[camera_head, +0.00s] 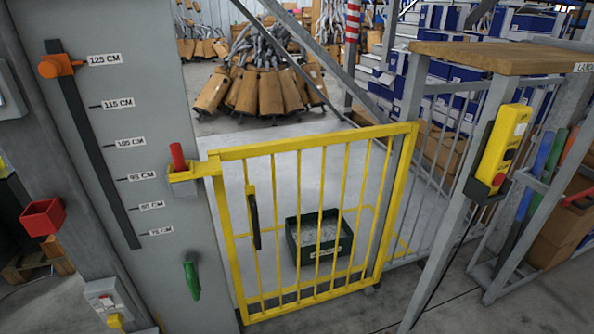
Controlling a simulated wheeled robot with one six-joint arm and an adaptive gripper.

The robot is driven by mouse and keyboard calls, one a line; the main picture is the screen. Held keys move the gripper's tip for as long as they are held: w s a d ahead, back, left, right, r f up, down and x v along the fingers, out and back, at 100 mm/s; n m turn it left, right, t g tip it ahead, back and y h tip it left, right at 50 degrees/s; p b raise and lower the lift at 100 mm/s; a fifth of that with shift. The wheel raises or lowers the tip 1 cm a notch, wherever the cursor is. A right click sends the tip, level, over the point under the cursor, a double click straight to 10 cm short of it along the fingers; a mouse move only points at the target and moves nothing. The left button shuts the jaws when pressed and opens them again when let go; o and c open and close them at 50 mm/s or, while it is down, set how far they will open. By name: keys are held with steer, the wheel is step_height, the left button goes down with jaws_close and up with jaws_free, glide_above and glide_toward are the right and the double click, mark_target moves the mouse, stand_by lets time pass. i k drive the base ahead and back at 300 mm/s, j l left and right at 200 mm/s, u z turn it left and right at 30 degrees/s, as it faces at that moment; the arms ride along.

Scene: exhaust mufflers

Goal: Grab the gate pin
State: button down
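The gate pin (177,156) looks like a short red cylinder standing upright in a yellow bracket (190,174) on the grey panel. The bracket meets the upper left corner of the yellow barred gate (317,143), which looks closed. Only the pin's upper part shows; its lower part is hidden in the bracket. My gripper is not in view.
On the grey panel (150,80) are an orange slider knob (56,66) by a height scale and a green handle (191,279). A red box (42,217) is at left. A yellow control box (504,145) hangs at right. Behind the gate stands a dark green crate (292,242).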

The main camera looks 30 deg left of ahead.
mark_target(176, 148)
steer(key=u, duration=2.05)
steer(key=i+l+u, duration=0.2)
steer(key=i+l, duration=0.25)
steer(key=i, duration=0.05)
